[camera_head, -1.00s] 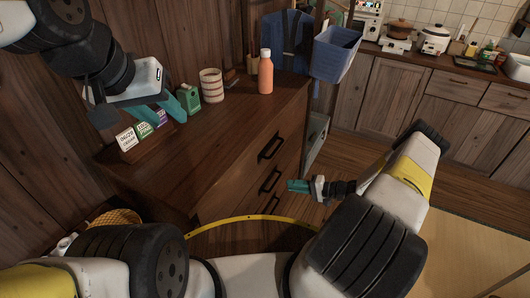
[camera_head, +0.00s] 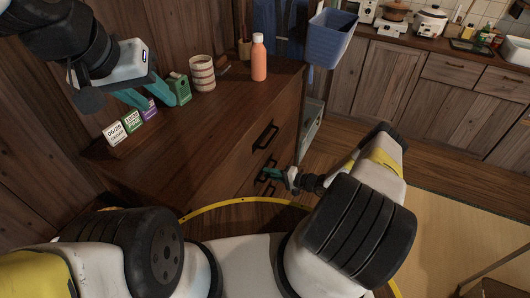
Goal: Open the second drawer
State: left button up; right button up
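The wooden chest of drawers (camera_head: 215,178) stands in front of me with its drawer fronts facing right. The top drawer's dark handle (camera_head: 265,137) is in plain view. The second drawer's dark handle (camera_head: 267,168) is below it, partly covered by my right gripper (camera_head: 268,173). The drawers in view look closed. My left gripper (camera_head: 160,103) is over the chest top with its fingers spread and nothing seen between them.
Small calendar-like blocks (camera_head: 115,133), a green box (camera_head: 179,88), a striped cup (camera_head: 202,73) and an orange bottle (camera_head: 259,58) stand on the chest top. A blue basket (camera_head: 332,38) hangs beyond it. Kitchen cabinets (camera_head: 400,85) are at the back right, with open floor before them.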

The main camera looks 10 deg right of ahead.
grip_shut()
dwell(1.4)
